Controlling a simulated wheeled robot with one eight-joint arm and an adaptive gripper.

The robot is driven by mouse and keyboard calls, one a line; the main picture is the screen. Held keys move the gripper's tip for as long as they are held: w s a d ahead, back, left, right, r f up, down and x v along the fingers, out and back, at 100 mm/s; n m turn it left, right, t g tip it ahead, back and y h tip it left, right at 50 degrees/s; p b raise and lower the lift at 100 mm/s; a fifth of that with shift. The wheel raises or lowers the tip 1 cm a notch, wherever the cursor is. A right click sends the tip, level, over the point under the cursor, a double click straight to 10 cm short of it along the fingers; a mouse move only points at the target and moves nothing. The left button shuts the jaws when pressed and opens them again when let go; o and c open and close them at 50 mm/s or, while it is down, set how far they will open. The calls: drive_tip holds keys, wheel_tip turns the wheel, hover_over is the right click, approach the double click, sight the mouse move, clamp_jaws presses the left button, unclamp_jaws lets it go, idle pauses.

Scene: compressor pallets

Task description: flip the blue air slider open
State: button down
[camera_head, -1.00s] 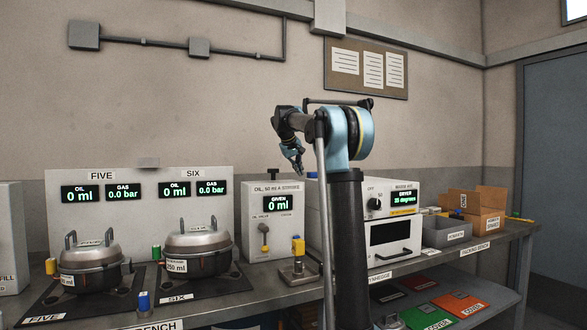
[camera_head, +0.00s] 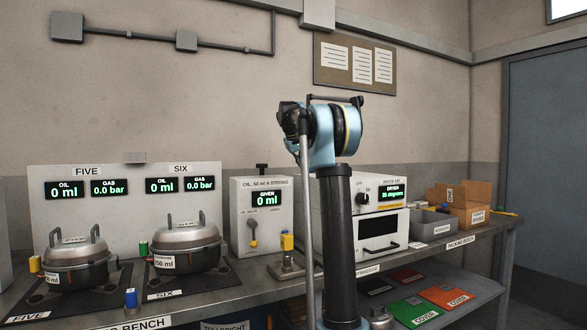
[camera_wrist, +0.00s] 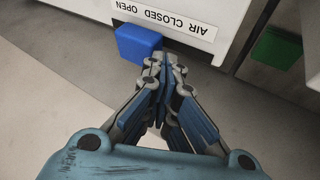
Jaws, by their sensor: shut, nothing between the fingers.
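The blue air slider (camera_wrist: 138,43) shows in the wrist view as a small blue block at the lower edge of a white housing. A label (camera_wrist: 180,15) reading AIR CLOSED OPEN, upside down in this view, is just above it. The block is nearest the word OPEN. My gripper (camera_wrist: 167,68) is shut and empty, its fingertips close to the block's right side; I cannot tell whether they touch. In the head view the gripper is hidden by my arm, and I cannot make out the slider.
A green block (camera_wrist: 277,47) is to the right in the wrist view. In the head view, two lidded pots (camera_head: 77,258) (camera_head: 185,241), an oil dispenser (camera_head: 262,217) and a dryer (camera_head: 375,225) stand on the bench. Coloured plates (camera_head: 415,311) lie on the lower shelf.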

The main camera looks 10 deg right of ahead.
drive_tip(key=shift+w+d, duration=0.3)
drive_tip(key=shift+d, duration=0.5)
drive_tip(key=s+a+r, duration=0.6)
drive_tip(key=a+r, duration=0.1)
drive_tip(key=r, duration=0.1)
drive_tip(key=shift+s+f, duration=0.1)
idle(0.4)
